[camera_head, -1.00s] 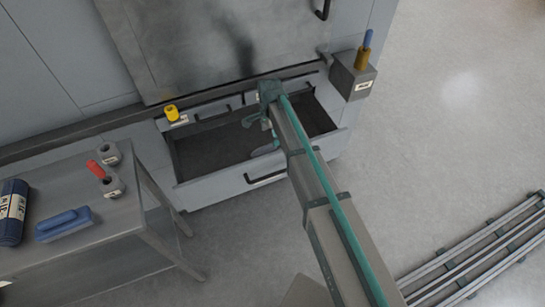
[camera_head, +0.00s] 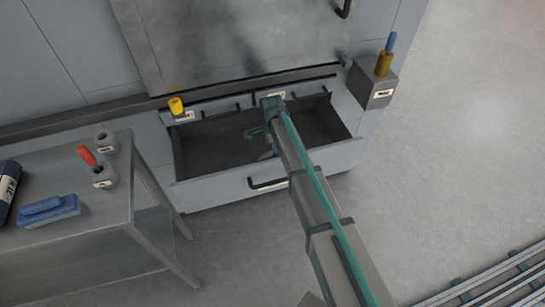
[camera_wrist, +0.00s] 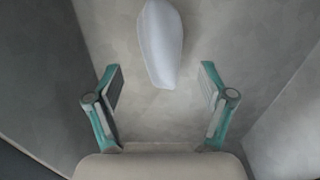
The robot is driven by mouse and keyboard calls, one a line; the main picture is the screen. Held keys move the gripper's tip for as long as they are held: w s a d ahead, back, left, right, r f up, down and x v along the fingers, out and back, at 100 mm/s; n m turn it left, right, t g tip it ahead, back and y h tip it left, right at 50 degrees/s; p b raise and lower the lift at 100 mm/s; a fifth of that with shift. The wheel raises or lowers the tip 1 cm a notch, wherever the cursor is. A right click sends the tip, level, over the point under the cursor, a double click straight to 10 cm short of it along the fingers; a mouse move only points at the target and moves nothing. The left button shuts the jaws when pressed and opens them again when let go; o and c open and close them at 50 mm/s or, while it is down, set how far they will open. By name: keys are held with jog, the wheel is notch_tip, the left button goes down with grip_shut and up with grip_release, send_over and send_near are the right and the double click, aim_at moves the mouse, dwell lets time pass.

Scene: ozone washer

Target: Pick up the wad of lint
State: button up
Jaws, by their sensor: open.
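A pale, smooth, elongated lump, which I take for the wad of lint (camera_wrist: 162,42), lies on a grey floor surface at the top middle of the wrist view. My gripper (camera_wrist: 160,80) is open and empty, with one finger on either side below the lump. The lump's near end reaches roughly level with the fingertips, and neither finger touches it. In the camera_head view my gripper (camera_head: 254,132) reaches into the open drawer (camera_head: 215,185). A small pale patch beside it there is mostly hidden by my arm.
Drawer walls rise on both sides in the wrist view. A grey box (camera_head: 370,85) with a blue-topped handle is fixed at right.

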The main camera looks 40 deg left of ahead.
jog(key=shift+w+f+p, duration=0.1)
jog(key=shift+f+p, duration=0.55)
jog(key=shift+f, duration=2)
jog(key=shift+c, duration=0.3)
jog(key=c, duration=1.2)
